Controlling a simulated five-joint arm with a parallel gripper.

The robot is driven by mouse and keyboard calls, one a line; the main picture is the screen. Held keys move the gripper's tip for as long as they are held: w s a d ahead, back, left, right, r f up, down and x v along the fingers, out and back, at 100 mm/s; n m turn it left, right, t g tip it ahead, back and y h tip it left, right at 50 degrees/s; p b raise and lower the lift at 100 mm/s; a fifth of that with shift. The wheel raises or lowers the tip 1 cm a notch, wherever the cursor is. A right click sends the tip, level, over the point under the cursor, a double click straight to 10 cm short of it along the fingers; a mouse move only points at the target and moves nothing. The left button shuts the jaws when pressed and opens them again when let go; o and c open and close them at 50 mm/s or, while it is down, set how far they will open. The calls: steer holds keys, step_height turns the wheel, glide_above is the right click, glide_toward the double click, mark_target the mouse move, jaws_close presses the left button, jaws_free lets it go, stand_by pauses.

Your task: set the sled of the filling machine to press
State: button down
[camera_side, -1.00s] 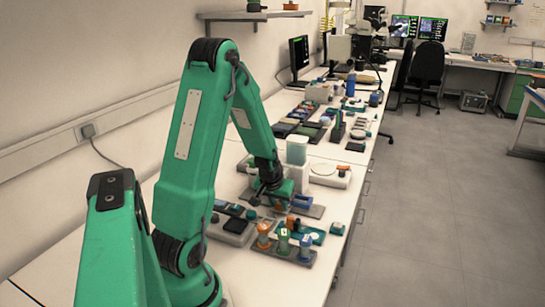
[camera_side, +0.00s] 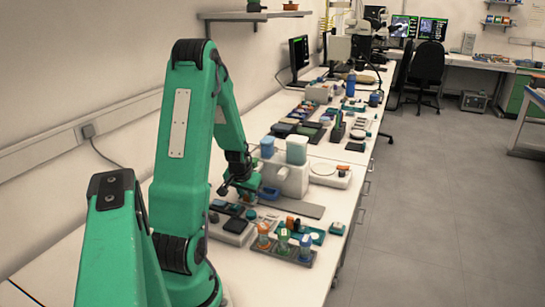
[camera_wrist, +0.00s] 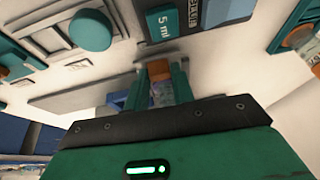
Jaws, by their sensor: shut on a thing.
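The white filling machine (camera_side: 292,180) stands on the bench in the side view, with two blue-topped containers on it. Its grey rail (camera_side: 302,209) runs along the front, bare on the right. The blue sled (camera_side: 268,193) is at the left part of the rail, beside my gripper (camera_side: 249,196). In the wrist view my gripper (camera_wrist: 161,88) is shut on an orange-brown piece (camera_wrist: 158,70) that seems to belong to the sled; blue shows just left of the fingers. The gripper hides part of the sled. I cannot read any position label.
A dark tray (camera_side: 285,252) with several coloured-capped vials stands in front of the machine, beside a green tray (camera_side: 312,234). A grey device (camera_side: 232,226) is near the gripper at the left. A white round-topped device (camera_side: 328,173) stands right of the machine.

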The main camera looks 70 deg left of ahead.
steer(key=c, duration=1.2)
jaws_free()
steer(key=shift+s+a, duration=0.2)
steer(key=shift+a, duration=0.05)
steer(key=shift+d+r, duration=0.1)
steer(key=shift+r, duration=0.05)
steer(key=v, duration=0.7)
steer(key=shift+r, duration=0.2)
steer(key=shift+s+d, duration=0.1)
steer(key=w+d+r+m+t, duration=0.1)
steer(key=w+d+r, duration=0.15)
steer(key=d, duration=0.35)
steer(key=w+d+r+m+h, duration=0.1)
steer(key=w+d+r+m, duration=0.1)
steer(key=d+r, duration=0.3)
steer(key=w+d+r+m+t, duration=0.1)
steer(key=w+d+r, duration=0.1)
steer(key=d, duration=0.4)
steer(key=s+d+r+m+h, duration=0.1)
steer(key=s+d+r+m, duration=0.1)
steer(key=d, duration=0.6)
steer(key=s+d+r+m+t+h, duration=0.1)
steer(key=s+d+r+m, duration=0.2)
steer(key=d, duration=0.5)
steer(key=shift+s+r+h, duration=0.2)
steer(key=shift+r+h, duration=0.1)
steer(key=shift+r, duration=0.15)
